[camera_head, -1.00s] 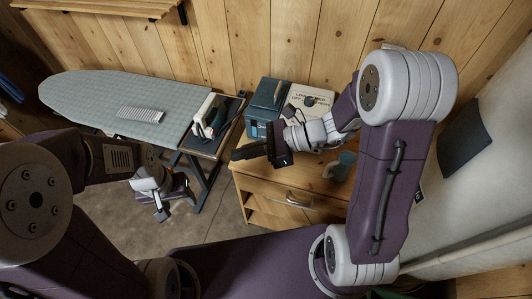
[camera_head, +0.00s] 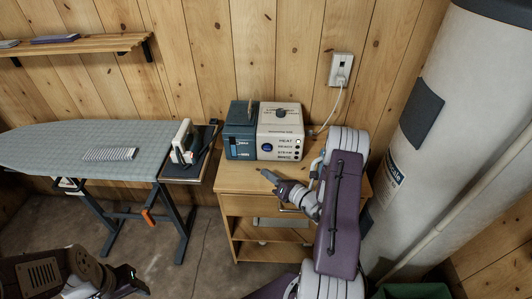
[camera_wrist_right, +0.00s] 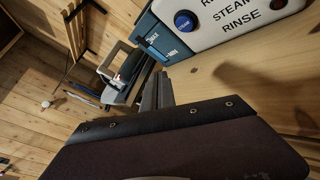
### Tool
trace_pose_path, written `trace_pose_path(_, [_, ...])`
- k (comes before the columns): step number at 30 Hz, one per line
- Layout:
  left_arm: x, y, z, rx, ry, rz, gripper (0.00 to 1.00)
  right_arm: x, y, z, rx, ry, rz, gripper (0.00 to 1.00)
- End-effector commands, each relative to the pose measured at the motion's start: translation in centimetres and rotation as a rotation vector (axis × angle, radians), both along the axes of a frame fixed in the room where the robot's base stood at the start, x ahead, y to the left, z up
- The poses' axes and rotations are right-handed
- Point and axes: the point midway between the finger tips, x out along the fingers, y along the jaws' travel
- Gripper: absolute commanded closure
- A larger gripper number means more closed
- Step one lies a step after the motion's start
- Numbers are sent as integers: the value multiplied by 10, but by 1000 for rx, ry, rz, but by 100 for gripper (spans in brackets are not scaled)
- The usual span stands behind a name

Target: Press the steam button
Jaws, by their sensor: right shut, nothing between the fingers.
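The steam station (camera_head: 281,115) is a box with a blue tank on its left and a white front panel on its right, standing on a wooden cabinet. The panel carries printed words including HEAT, READY and STEAM. A round blue button (camera_head: 267,147) sits at the panel's left. The blue button (camera_wrist_right: 186,22) is large at the top of the right wrist view, left of the words STEAM and RINSE. My right gripper (camera_head: 268,176) is shut and empty, in front of and below the panel, apart from the button. My left gripper (camera_head: 128,280) is low at left; its jaws are unclear.
The cabinet top (camera_head: 235,180) is mostly clear in front of the station. An iron (camera_head: 183,142) rests at the end of the ironing board (camera_head: 60,148). A wall outlet (camera_head: 341,69) with a cable is behind. A large white tank (camera_head: 440,110) stands at right.

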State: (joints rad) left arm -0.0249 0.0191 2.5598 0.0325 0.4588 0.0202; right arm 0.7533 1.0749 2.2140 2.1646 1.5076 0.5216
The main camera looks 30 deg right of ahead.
Motion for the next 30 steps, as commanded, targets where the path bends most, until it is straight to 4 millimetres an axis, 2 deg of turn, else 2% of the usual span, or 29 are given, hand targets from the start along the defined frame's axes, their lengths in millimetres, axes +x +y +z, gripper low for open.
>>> trace_pose_path(10, [0, 0, -1, 0, 0, 0, 43, 7, -3, 0, -2, -2, 4, 100])
trace_pose_path(24, [0, 0, -15, 0, 0, 0, 43, 62, -37, -1, -3, -2, 4, 100])
trace_pose_path(30, [0, 0, -18, 0, 0, 0, 43, 74, -44, 0, -2, -1, 4, 100])
